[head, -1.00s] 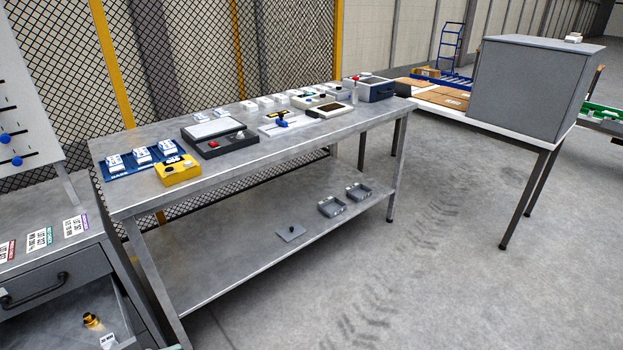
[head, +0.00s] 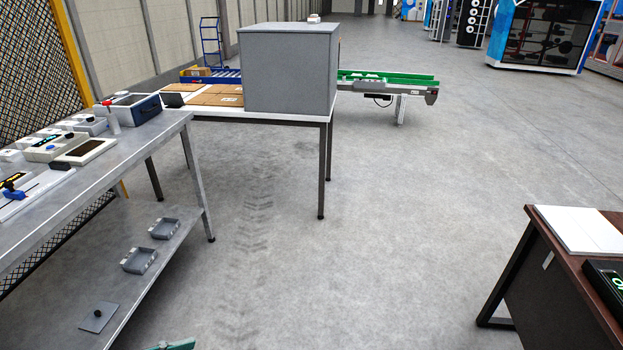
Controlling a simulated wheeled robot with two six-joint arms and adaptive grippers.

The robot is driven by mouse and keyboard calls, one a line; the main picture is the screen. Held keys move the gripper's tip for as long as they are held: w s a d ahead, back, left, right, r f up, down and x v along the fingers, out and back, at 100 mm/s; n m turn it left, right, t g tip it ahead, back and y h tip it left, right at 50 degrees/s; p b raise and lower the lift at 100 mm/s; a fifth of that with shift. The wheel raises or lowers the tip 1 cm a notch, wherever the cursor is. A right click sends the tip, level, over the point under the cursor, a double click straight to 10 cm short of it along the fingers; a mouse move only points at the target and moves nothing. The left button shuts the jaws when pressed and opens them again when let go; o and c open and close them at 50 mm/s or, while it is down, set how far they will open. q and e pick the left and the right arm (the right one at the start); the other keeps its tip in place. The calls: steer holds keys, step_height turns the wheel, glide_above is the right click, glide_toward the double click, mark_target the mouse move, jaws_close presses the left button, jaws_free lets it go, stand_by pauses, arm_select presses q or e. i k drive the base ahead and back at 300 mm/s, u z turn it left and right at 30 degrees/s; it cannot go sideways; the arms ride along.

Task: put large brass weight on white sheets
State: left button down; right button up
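A stack of white sheets (head: 584,230) lies on the dark brown desk (head: 562,268) at the right edge of the head view. The top of the stack looks bare. The large brass weight is not in view now. Neither of my grippers can be made out in the head view.
A black device (head: 608,282) with green digits sits beside the sheets. A steel workbench (head: 160,135) with instruments and a lower shelf stands at left. A grey cabinet (head: 288,70) stands on a white table behind. Open concrete floor lies between bench and desk. A small teal-grey piece (head: 172,346) at the bottom edge is unclear.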

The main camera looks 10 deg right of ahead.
mark_target(580, 222)
steer(key=z, duration=1.05)
steer(key=i, duration=1.9)
steer(key=z, duration=1.9)
steer(key=i, duration=0.6)
steer(key=z, duration=0.55)
